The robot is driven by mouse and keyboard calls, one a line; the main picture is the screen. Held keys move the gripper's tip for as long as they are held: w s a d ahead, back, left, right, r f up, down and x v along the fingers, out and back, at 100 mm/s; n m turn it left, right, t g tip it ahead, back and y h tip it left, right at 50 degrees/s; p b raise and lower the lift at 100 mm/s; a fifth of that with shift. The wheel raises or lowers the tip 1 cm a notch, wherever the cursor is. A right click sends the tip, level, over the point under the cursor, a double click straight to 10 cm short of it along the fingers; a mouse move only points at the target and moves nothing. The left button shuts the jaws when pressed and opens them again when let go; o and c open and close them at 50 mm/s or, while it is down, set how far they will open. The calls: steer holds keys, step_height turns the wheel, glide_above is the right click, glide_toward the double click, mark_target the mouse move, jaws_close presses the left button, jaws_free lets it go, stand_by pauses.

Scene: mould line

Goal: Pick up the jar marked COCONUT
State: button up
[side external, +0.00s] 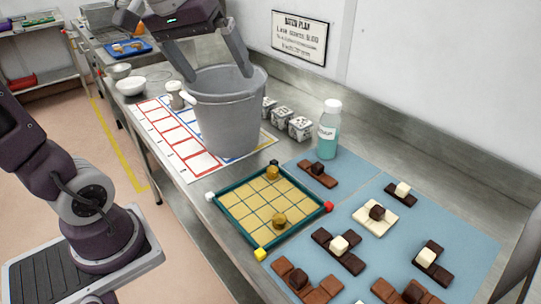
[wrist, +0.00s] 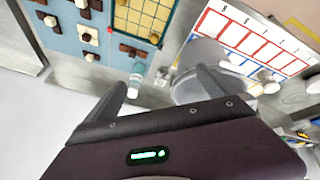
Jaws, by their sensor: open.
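No jar in view carries a COCONUT marking that I can read. Several small labelled containers, one of them this small container (side external: 299,127), stand in a row right of the grey bucket (side external: 225,110); their print is too small to read. A bottle (side external: 328,130) with a white cap and teal contents stands right of them, and it also shows in the wrist view (wrist: 136,77); its label is illegible. A small whitish container (side external: 176,97) stands left of the bucket, partly hidden. My gripper (side external: 219,75) is open and empty, above or behind the bucket's rim; its fingers also show in the wrist view (wrist: 161,85).
A teal-edged grid tray (side external: 230,185) with brass-coloured pieces and a blue mat (side external: 450,225) with chocolate pieces lie in front. The tall bucket stands on the sheet with red and blue boxes (side external: 165,125). White bowls (side external: 131,86) are at the back left. A wall runs behind.

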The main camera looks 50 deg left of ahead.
steer(key=s+d+f+m, duration=0.2)
steer(key=s+d+m, duration=0.1)
steer(key=s+d, duration=0.2)
steer(key=shift+s+f, duration=0.2)
steer(key=shift+s, duration=0.2)
steer(key=s+d+f+m, duration=0.1)
steer(key=s, duration=0.1)
steer(key=s+d+f+m, duration=0.1)
steer(key=s+f, duration=0.1)
steer(key=s+d+f+m, duration=0.1)
steer(key=s+m, duration=0.1)
steer(key=shift+s+d+f+h, duration=0.1)
steer(key=shift+s+f+h, duration=0.15)
steer(key=shift+s+h, duration=0.05)
steer(key=c, duration=0.4)
